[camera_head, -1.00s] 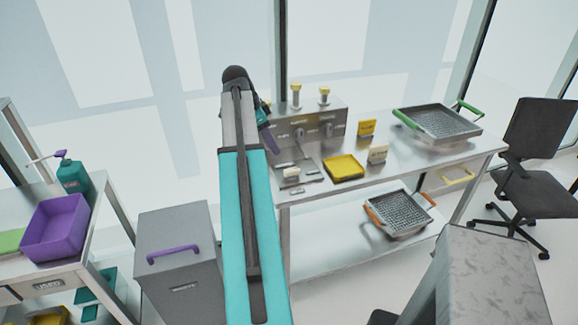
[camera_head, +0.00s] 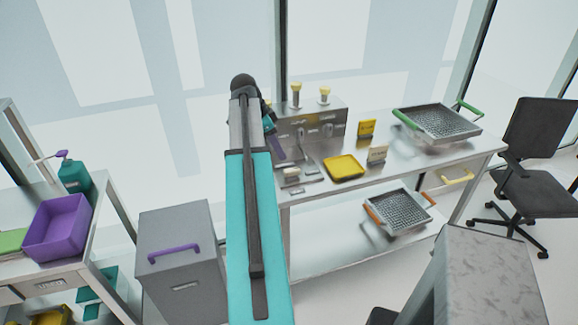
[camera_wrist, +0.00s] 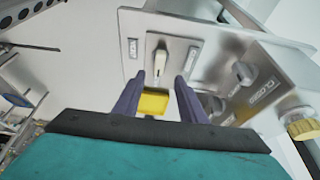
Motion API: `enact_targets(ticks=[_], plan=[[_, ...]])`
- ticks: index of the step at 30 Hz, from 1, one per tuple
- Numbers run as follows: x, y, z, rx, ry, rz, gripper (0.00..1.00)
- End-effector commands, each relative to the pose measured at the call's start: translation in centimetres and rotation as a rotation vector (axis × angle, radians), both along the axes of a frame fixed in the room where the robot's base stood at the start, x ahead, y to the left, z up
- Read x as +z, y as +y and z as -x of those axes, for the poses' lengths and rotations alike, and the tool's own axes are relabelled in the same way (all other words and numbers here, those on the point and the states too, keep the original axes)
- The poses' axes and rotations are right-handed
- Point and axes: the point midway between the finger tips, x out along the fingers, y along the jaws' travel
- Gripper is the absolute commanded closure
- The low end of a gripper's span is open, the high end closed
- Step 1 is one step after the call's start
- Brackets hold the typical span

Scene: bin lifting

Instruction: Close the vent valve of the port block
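The port block (camera_head: 335,120) is a grey metal box with a labelled front at the back left of the bench. Two yellow-topped knobs stand on it.
The bench holds a yellow tray (camera_head: 344,167), two small signs, and a wire basket (camera_head: 440,107) with green handles. Another basket (camera_head: 370,207) sits on the lower shelf. A grey bin (camera_head: 180,225) stands left of my arm; a side table carries a purple tub (camera_head: 57,225).

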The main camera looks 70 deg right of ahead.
Motion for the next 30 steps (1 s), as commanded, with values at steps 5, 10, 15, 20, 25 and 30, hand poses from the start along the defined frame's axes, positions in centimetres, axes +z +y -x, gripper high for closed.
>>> enact_targets(ticks=[5, 10, 15, 20, 25, 30], plan=[[-1.6, -0.4, 0.7, -0.002, 0.001, -0.001, 0.62], [-3.2, -0.9, 1.2, -0.001, 0.001, -0.001, 0.62], [-4.8, -1.3, 1.7, -0.001, 0.001, -0.001, 0.62], [-6.3, -1.7, 2.2, -0.001, 0.001, -0.001, 0.62], [-7.8, -2.1, 2.6, -0.001, 0.001, -0.001, 0.62], [-9.0, -2.4, 2.9, 0.000, 0.001, -0.001, 0.62]])
